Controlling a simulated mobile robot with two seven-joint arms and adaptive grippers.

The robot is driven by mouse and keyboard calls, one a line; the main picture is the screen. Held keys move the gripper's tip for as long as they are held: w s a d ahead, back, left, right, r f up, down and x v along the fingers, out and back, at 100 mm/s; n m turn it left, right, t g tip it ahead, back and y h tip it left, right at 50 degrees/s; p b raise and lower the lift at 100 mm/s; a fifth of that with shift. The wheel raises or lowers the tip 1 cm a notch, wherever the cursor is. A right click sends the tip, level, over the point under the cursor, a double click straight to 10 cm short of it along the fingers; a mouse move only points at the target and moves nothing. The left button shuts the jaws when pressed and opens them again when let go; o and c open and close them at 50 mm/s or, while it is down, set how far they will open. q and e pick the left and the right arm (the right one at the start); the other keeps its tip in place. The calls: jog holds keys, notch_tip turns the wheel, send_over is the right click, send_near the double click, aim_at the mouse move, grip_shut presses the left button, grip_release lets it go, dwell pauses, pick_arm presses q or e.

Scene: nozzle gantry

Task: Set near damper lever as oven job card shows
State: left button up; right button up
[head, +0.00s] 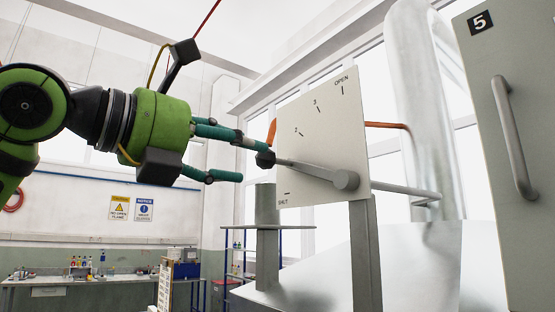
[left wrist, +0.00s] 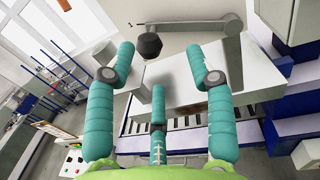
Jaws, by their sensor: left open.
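The near damper plate (head: 320,130) is pale, marked SHUT at the bottom, then 2, 3 and OPEN rising to the top right. The grey damper lever (head: 310,170) reaches left from its pivot, between SHUT and 2; any mark behind it is hidden. Its dark knob (head: 265,160) is at the plate's left edge. My left gripper (head: 246,160) is open, its fingers close to the knob. In the left wrist view the knob (left wrist: 150,46) lies ahead of the spread teal fingers (left wrist: 157,78), not gripped. Contact cannot be told. No readable job card shows. My right gripper is out of view.
A grey post (head: 365,255) carries the plate. A bare metal bar (head: 405,190) and an orange bar (head: 385,125) extend behind it. A cabinet numbered 5 (head: 515,170) with a vertical handle stands at right. A workbench (head: 80,280) is far left.

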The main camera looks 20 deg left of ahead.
aim_at(258, 154)
pick_arm(q)
jog(key=shift+w+a+r+n+t+y, duration=0.3)
jog(key=shift+w+r+t+y, duration=0.15)
jog(key=shift+w, duration=0.2)
jog(key=p+x, duration=0.2)
jog(key=x, duration=0.3)
jog(key=shift+d+p, duration=0.15)
jog(key=shift+p, duration=0.25)
jog(key=shift+w+d+f, duration=0.15)
jog(key=shift+w+d, duration=0.1)
jog(key=shift+w, duration=0.1)
jog(key=shift+s, duration=0.1)
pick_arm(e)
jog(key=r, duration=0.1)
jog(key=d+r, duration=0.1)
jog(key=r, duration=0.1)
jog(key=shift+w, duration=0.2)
